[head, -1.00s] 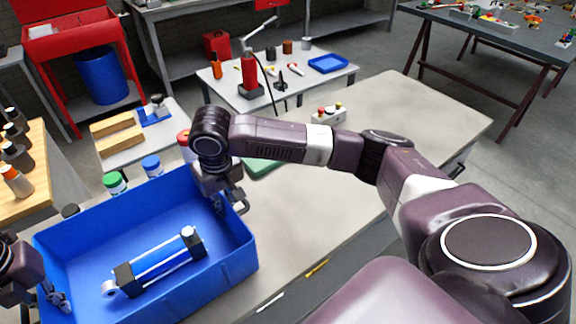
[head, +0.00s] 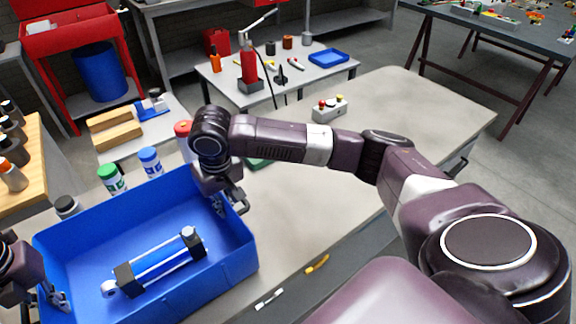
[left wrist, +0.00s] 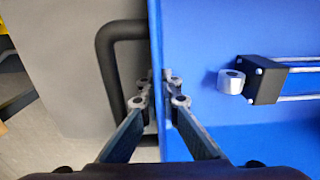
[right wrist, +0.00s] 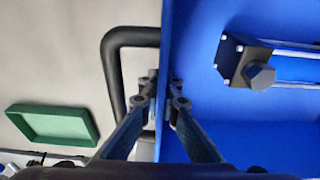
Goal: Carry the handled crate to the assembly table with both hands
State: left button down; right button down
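The blue handled crate (head: 205,272) is at the lower left of the head view, with a blue-and-black cylinder part (head: 155,262) lying in it. My left gripper (head: 60,300) is at its left end, my right gripper (head: 236,196) at its right end. In the left wrist view the fingers (left wrist: 160,92) close on the crate's wall from both sides, beside a black handle (left wrist: 108,60). The right wrist view shows the same grip (right wrist: 162,92) beside the other handle (right wrist: 112,70). Whether the crate touches the bench below is not clear.
A grey-topped bench (head: 340,190) spreads right of the crate, mostly clear, with a button box (head: 330,110). Several bottles (head: 150,162) stand behind the crate. A green tray (right wrist: 55,125) is near the right gripper. A dark table (head: 490,35) with small colourful parts stands at the far right.

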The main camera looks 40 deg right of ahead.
aim_at(39, 294)
pick_arm(q)
jog(key=shift+w+f+b, duration=0.1)
jog(key=shift+f+b, duration=0.45)
jog(key=shift+b, duration=0.05)
pick_arm(e)
jog(key=shift+f, duration=0.55)
pick_arm(q)
jog(key=c, duration=2.2)
grip_release()
jog(key=shift+s, duration=0.2)
pick_arm(e)
jog(key=c, duration=2.2)
grip_release()
jog(key=shift+s, duration=0.15)
pick_arm(q)
jog(key=shift+o, duration=0.2)
jog(key=shift+a, duration=0.1)
pick_arm(e)
jog(key=shift+o, duration=0.2)
jog(key=shift+d, duration=0.1)
